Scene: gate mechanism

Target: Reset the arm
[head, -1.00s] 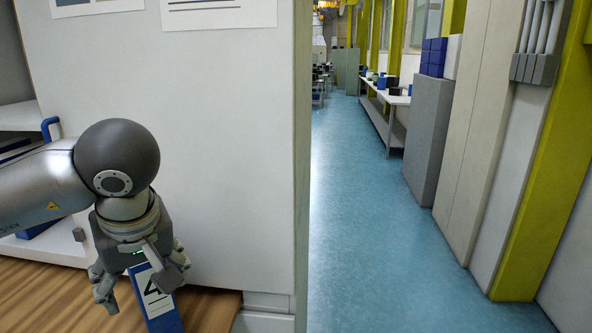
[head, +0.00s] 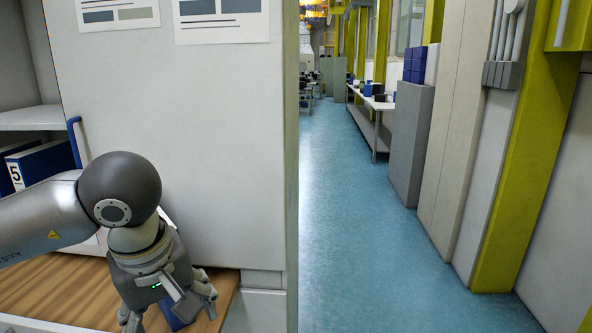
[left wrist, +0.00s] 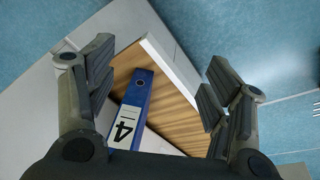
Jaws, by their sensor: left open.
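My left gripper (head: 172,312) is at the lower left of the head view, over the front right corner of a wooden surface. It is open; its spread fingers also show in the left wrist view (left wrist: 160,70), with nothing gripped. A blue binder (left wrist: 140,92) with a white label reading 4 shows between the spread fingers, on the wooden surface. In the head view only a blue part of the binder (head: 176,313) shows beneath the gripper; the rest is hidden. My right gripper is in neither view.
A white cabinet panel (head: 190,110) stands behind the arm. A shelf with a blue binder (head: 40,165) labelled 5 and a blue handle (head: 76,140) are at left. The wooden surface (head: 60,285) is bare at left. A clear blue floor aisle (head: 345,240) runs at right.

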